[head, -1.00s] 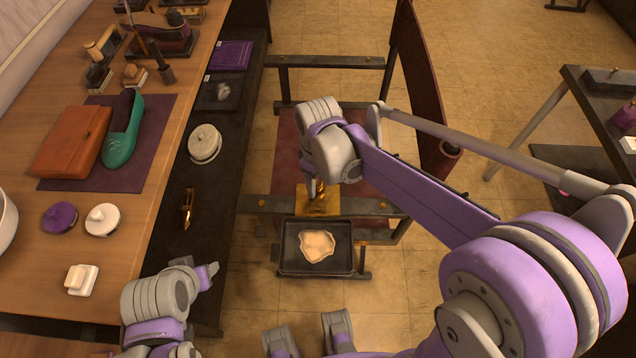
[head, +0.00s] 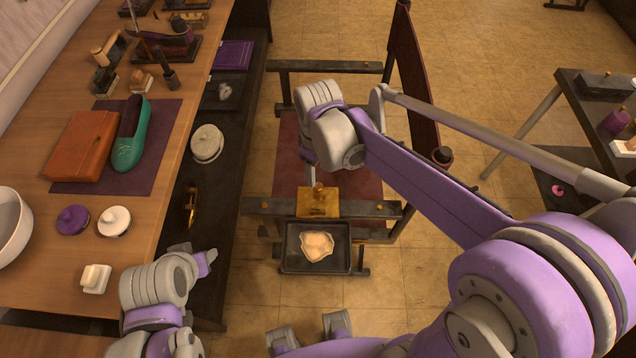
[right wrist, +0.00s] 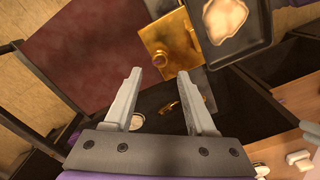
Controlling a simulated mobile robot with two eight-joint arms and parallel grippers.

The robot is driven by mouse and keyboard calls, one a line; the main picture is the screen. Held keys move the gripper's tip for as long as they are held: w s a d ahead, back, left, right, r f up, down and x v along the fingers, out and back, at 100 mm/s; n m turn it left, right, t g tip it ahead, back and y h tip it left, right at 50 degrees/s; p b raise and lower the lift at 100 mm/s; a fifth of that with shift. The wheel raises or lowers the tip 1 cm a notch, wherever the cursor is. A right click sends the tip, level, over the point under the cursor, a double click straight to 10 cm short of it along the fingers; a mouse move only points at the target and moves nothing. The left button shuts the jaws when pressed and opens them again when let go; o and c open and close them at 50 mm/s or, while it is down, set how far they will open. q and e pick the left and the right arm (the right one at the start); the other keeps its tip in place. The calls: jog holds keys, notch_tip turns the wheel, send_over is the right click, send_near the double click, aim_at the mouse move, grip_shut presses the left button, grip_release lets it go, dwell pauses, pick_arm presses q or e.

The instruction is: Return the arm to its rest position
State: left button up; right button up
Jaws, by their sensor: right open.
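My right arm (head: 430,185) reaches out from the lower right over a dark stand with a maroon panel (head: 357,182). My right gripper (head: 314,172) is above the stand, just behind a brass plate with a knob (head: 320,203), and mostly hidden by its own wrist. In the right wrist view the gripper (right wrist: 161,85) has its two fingers wide apart with nothing between them. The brass plate (right wrist: 166,45) lies beyond the fingertips.
A black tray (head: 290,263) with a pale irregular piece (head: 317,246) sits in front of the brass plate. A dark table (head: 590,100) stands right.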

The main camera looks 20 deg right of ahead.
jog(key=shift+r, duration=0.5)
pick_arm(q)
jog(key=shift+w+r, duration=0.15)
jog(key=shift+r, duration=0.2)
pick_arm(e)
jog(key=shift+w, duration=0.1)
